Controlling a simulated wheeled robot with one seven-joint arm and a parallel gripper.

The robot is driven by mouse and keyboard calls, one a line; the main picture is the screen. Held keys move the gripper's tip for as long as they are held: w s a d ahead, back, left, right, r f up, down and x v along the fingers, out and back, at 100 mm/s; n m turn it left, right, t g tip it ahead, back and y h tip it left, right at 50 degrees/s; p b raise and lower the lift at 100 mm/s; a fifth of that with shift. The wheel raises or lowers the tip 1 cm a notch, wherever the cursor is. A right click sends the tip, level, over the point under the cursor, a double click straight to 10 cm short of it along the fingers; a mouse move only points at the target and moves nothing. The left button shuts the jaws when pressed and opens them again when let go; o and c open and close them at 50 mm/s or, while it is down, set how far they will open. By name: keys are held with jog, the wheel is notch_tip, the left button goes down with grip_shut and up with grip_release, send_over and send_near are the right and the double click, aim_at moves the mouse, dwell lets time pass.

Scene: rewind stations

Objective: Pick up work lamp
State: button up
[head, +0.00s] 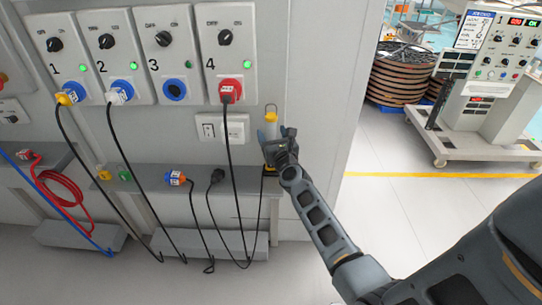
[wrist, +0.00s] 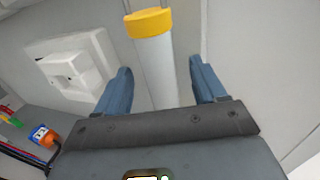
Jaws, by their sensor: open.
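The work lamp (wrist: 155,58) has a pale tube body and a yellow cap with a thin wire loop. It stands upright at the right end of the grey ledge, close to the wall. In the head view its yellow top (head: 270,117) and hook show above my gripper (head: 280,150), which hides part of its body. In the wrist view my gripper (wrist: 160,85) is open, with the blue fingers on either side of the lamp's tube and visible gaps at both. The lower part of the lamp is hidden behind the gripper body.
The wall carries several numbered socket panels (head: 226,50) with plugs and hanging black cables. A white switch box (head: 222,128) is left of the lamp. The ledge (head: 140,182) holds loose plugs, including an orange-blue one (head: 175,178). Open floor (head: 390,220) lies to the right.

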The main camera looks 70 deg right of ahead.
jog(key=shift+c, duration=0.5)
grip_shut()
dwell(0.4)
